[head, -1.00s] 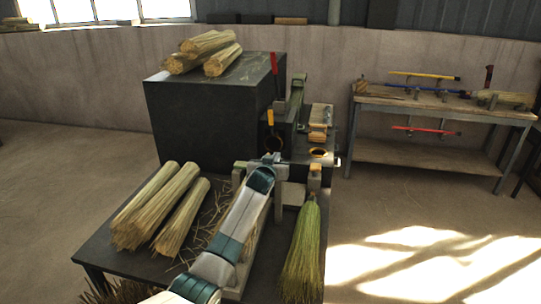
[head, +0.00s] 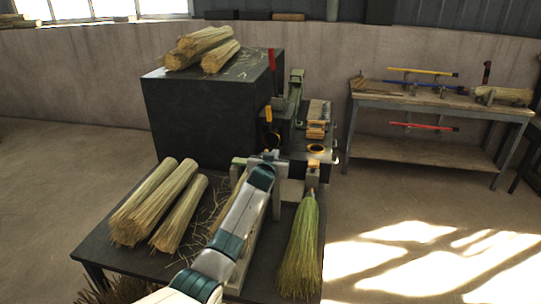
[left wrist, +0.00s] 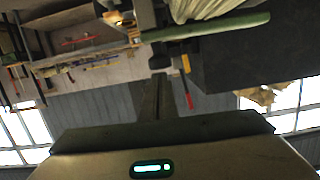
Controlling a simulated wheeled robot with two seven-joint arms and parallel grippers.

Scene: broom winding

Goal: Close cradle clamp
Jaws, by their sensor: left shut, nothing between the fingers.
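A broom with green bristles (head: 299,248) hangs bristles-down at the front right of the dark bench. Its top meets a small wooden and grey holder (head: 312,175), which looks like the cradle area; whether a clamp there is open or closed cannot be told. My left gripper (head: 270,156) is shut and empty, just left of the holder, and its arm partly hides the pale frame behind it. In the left wrist view, the gripper fingers (left wrist: 155,97) show dark, with a green bar (left wrist: 205,27) and pale straw beyond them. My right gripper is not in view.
Straw bundles (head: 160,205) lie on the low dark bench (head: 95,245), left of my arm. More bundles (head: 205,48) lie on a tall black box (head: 205,110). A red handle (head: 271,72) and an upright green arm (head: 296,90) stand behind the gripper. A wooden side table (head: 430,100) is at right.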

